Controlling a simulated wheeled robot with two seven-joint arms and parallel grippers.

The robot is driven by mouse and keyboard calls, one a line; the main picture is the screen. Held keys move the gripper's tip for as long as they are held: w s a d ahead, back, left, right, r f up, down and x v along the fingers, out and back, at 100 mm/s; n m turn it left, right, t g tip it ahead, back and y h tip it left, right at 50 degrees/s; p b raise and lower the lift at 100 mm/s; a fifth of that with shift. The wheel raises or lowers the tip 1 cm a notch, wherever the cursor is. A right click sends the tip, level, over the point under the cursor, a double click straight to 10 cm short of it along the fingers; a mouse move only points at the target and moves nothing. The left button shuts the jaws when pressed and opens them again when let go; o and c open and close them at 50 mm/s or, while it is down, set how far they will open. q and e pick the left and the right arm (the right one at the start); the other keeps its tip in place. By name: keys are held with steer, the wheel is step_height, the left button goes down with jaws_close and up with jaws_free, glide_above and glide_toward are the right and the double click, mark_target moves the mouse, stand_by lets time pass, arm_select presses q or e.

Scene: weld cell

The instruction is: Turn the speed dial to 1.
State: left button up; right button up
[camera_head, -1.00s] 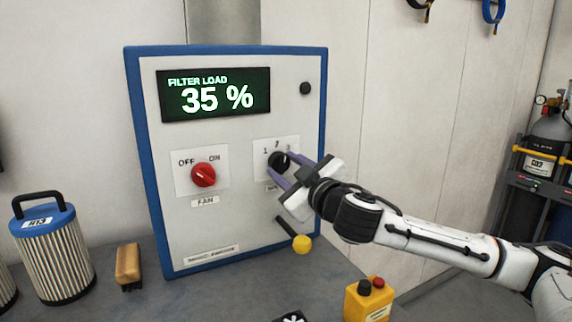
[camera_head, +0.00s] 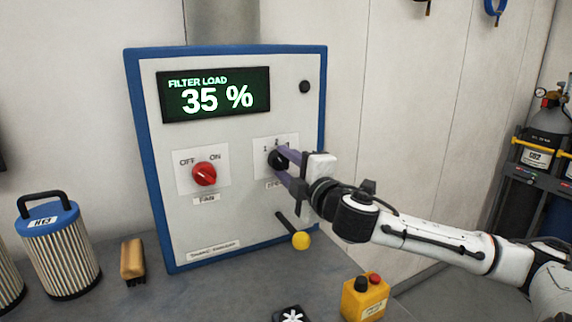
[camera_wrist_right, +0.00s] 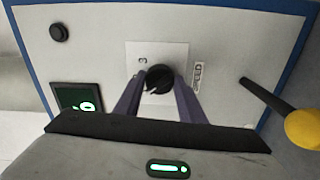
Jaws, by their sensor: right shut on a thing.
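The black speed dial (camera_head: 277,160) sits on a white plate on the right half of the control panel, with the numbers 1 and 2 showing above it. My right gripper (camera_head: 283,166) is at the dial, its two purple fingers shut on it. In the right wrist view the dial (camera_wrist_right: 159,78) lies between the fingertips (camera_wrist_right: 158,88), with the number 3 and the SPEED label beside it. The dial's exact pointer setting is hard to read. My left gripper is out of view.
The red fan knob (camera_head: 204,174) is left of the dial, under a display (camera_head: 215,94) reading FILTER LOAD 35 %. A yellow-tipped lever (camera_head: 301,240) sticks out below my right gripper. A yellow button box (camera_head: 364,299) and a filter (camera_head: 60,250) stand on the bench.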

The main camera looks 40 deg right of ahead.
steer(key=shift+n, duration=0.6)
steer(key=o, duration=1)
steer(key=shift+o, duration=0.2)
